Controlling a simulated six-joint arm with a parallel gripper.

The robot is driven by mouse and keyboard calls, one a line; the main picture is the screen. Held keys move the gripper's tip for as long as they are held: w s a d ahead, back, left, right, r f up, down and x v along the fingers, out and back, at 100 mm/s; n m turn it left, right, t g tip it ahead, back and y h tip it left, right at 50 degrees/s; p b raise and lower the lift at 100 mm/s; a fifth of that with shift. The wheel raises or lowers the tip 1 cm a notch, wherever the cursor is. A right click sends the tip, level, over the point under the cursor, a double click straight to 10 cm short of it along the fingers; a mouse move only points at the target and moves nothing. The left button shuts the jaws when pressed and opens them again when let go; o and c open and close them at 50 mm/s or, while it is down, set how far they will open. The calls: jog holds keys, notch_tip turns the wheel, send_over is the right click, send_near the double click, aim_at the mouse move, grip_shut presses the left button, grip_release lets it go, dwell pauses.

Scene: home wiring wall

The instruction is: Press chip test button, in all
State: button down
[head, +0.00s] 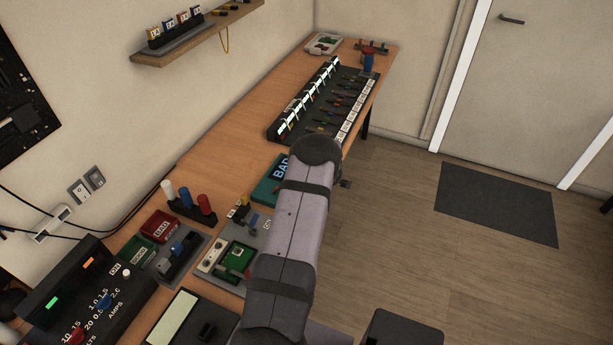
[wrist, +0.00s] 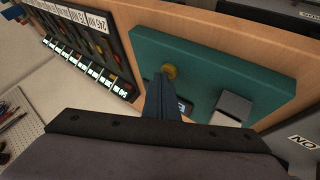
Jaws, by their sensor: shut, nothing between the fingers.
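The teal box (wrist: 215,68) lies under my gripper in the wrist view. A round yellow knob or button (wrist: 169,72) stands on it, right at my fingertips; I cannot tell whether they touch. A grey square block (wrist: 234,107) sits farther right on the box. My gripper (wrist: 160,84) is shut and empty, and its fingers hide part of the box. In the head view the teal box (head: 266,183) shows letters reading "BAD", the rest hidden behind my arm. My fingers are hidden there.
A long black rack (head: 320,103) of labelled slots runs along the wooden bench (head: 215,140) behind the teal box. Nearer are red (head: 160,226) and green (head: 138,252) bins, a grey fixture with a green board (head: 239,257), and a black power supply (head: 70,290).

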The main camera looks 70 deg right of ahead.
jog(key=shift+r+p, duration=0.75)
jog(key=shift+r, duration=0.05)
jog(key=shift+r, duration=0.1)
notch_tip(320, 180, up, 5)
jog(key=p, duration=0.4)
jog(key=shift+p, duration=0.35)
jog(key=shift+s+f, duration=0.1)
jog(key=shift+f, duration=0.1)
